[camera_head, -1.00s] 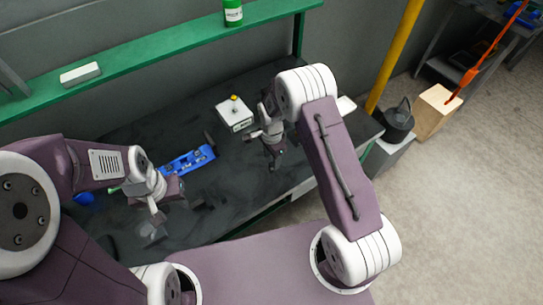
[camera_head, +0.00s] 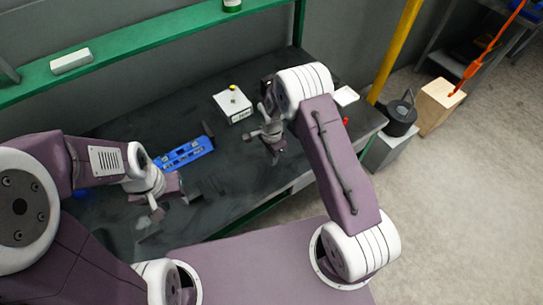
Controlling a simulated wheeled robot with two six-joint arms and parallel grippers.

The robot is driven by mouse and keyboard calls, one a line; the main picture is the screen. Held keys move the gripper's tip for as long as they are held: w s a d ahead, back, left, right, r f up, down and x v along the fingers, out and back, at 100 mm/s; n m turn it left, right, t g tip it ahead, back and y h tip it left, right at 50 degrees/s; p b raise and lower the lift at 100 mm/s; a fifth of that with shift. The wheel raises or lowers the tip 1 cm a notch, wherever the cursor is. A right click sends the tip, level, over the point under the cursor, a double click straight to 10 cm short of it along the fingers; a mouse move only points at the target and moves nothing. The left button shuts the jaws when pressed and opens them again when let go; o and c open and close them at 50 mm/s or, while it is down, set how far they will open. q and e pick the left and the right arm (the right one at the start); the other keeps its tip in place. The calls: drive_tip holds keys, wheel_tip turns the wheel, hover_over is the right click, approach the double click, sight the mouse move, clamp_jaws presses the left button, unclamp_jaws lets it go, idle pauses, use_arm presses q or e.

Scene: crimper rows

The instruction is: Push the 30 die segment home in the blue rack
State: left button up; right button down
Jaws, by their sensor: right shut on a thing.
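The blue rack (camera_head: 194,151) lies on the dark bench (camera_head: 225,190), with small grey pieces in its row. I cannot read any number on them, so I cannot pick out the 30 die segment. My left gripper (camera_head: 158,212) is in front and to the left of the rack, pointing down; its opening is not clear. My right gripper (camera_head: 277,155) is to the right of the rack, clear of it. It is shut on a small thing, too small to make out.
A white box (camera_head: 232,105) with a yellow knob stands behind the rack. Small dark blocks (camera_head: 195,192) lie near my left gripper. A green shelf (camera_head: 130,46) runs above the bench. A white tray (camera_head: 346,96) is at the back right. The bench front is mostly clear.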

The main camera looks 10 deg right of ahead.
drive_tip(key=shift+r, duration=0.15)
drive_tip(key=shift+r+p, duration=1.55)
drive_tip(key=shift+r, duration=0.35)
